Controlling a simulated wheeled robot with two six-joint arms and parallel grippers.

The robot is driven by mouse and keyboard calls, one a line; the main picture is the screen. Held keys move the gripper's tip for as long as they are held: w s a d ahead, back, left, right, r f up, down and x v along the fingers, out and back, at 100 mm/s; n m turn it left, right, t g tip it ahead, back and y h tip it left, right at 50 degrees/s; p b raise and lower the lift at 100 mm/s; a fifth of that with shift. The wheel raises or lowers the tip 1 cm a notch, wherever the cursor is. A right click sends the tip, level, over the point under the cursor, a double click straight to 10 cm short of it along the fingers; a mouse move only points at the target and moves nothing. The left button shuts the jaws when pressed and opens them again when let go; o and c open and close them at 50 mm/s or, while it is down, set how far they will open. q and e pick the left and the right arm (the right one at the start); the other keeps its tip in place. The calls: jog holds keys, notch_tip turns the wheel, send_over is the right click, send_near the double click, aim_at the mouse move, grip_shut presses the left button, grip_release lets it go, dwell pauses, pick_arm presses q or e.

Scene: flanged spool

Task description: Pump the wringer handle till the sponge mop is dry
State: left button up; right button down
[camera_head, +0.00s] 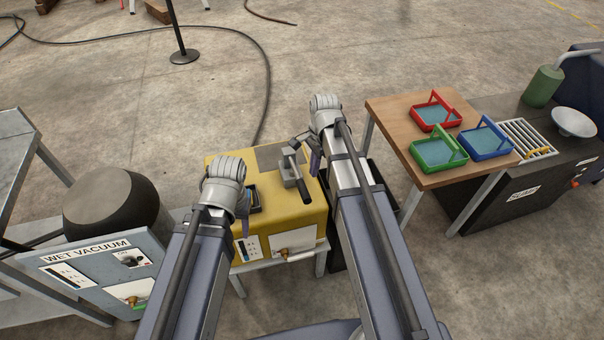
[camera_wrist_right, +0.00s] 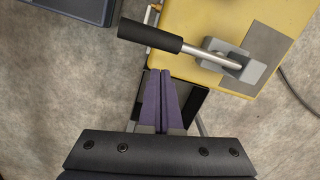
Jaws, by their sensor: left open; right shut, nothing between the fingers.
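The yellow wringer box (camera_head: 270,222) stands in the middle of the head view. Its handle is a metal lever with a black grip (camera_head: 303,188) on a grey bracket (camera_head: 288,172). In the right wrist view the black grip (camera_wrist_right: 150,36) lies across, pointing left from the bracket (camera_wrist_right: 240,68). My right gripper (camera_wrist_right: 161,72) is shut and empty, its purple fingertips just below the grip in that view, apart from it. My left gripper (camera_head: 245,222) is open over the box's left side, partly hidden by its wrist. A dark piece (camera_head: 254,199) shows beside it; I cannot tell whether it is the sponge mop.
A grey wet vacuum (camera_head: 95,268) with a dark round top stands left. A wooden table (camera_head: 385,110) with red, green and blue baskets stands right, next to a dark bench (camera_head: 500,205). A black hose (camera_head: 265,95) crosses the open floor behind.

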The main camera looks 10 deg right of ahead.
notch_tip(320, 180, up, 6)
jog(key=p, duration=0.5)
jog(key=shift+d+r, duration=0.15)
jog(key=shift+d, duration=0.15)
jog(key=shift+w, duration=0.1)
jog(key=r+n+p, duration=0.1)
jog(key=n, duration=1)
jog(key=r+n+g+p, duration=0.1)
jog(key=r+n+p, duration=0.1)
jog(key=n, duration=0.9)
jog(key=a+r+n+y+p, duration=0.1)
jog(key=r+n, duration=0.1)
jog(key=n, duration=0.9)
jog(key=shift+w+g+p, duration=0.1)
jog(key=shift+g+p, duration=0.2)
jog(key=shift+p, duration=0.1)
